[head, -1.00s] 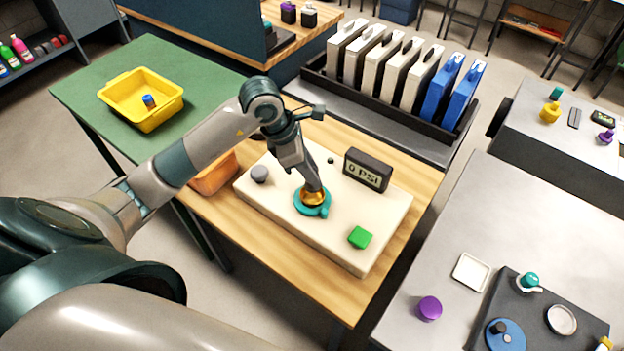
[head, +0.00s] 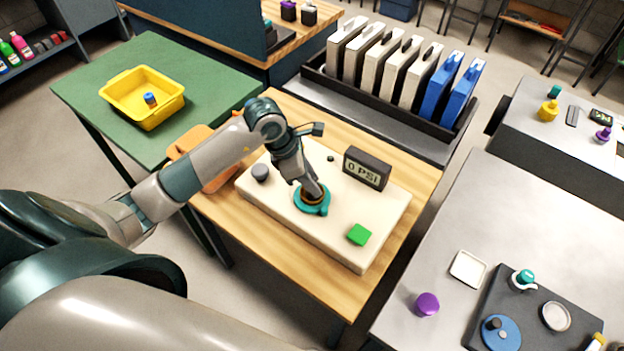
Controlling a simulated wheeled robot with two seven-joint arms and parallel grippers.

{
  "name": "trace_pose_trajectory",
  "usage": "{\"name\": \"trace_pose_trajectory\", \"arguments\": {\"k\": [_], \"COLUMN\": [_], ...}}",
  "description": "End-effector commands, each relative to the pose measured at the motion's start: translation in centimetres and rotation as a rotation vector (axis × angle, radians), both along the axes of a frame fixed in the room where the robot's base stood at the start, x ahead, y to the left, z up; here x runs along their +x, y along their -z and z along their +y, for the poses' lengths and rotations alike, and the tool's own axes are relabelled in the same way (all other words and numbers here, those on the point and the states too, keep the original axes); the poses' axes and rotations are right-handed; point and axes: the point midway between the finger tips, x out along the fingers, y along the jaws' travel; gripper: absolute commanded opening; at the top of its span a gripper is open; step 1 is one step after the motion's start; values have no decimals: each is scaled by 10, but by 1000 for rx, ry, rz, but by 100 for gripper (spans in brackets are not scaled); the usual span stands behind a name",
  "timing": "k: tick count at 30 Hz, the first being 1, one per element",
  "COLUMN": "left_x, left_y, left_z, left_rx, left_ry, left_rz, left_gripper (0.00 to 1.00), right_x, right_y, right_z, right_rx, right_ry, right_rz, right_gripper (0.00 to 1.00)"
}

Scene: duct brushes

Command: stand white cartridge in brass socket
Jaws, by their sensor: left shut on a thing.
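The brass socket (head: 313,198) shows as a dark golden ring inside a teal collar (head: 312,208) on the cream slab. My left gripper (head: 315,190) points down, with its fingertips at the socket. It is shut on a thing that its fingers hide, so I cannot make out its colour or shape. I cannot see a small white cartridge anywhere on the slab. I cannot tell whether the held thing is inside the socket or just above it. My right gripper is not in view.
The slab (head: 290,225) also carries a "0 PSI" display (head: 367,169), a green block (head: 359,235) and a grey knob (head: 260,173). An orange bin (head: 190,145) is beside it. White and blue cases stand in a black rack (head: 318,80) behind.

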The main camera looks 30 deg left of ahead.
Motion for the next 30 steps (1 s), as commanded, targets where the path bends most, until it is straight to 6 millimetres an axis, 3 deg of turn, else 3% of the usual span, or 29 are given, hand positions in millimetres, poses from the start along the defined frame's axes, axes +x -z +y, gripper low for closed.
{"name": "trace_pose_trajectory", "arguments": {"k": [5,6,8,22,25,30], "left_x": [0,0,0,0,0,-4], "left_y": [5,4,4,-1,-7,-25], "left_z": [0,0,0,0,-1,9], "left_rx": [1,0,0,-1,-1,1], "left_ry": [0,0,0,0,0,1], "left_rz": [-1,0,0,-1,0,-6], "left_gripper": [5,34,46,46,46,46], "right_x": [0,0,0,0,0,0], "right_y": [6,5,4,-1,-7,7], "right_z": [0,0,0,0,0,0], "right_rx": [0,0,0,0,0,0], "right_ry": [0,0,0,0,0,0], "right_rz": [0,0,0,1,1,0], "right_gripper": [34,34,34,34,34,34]}}
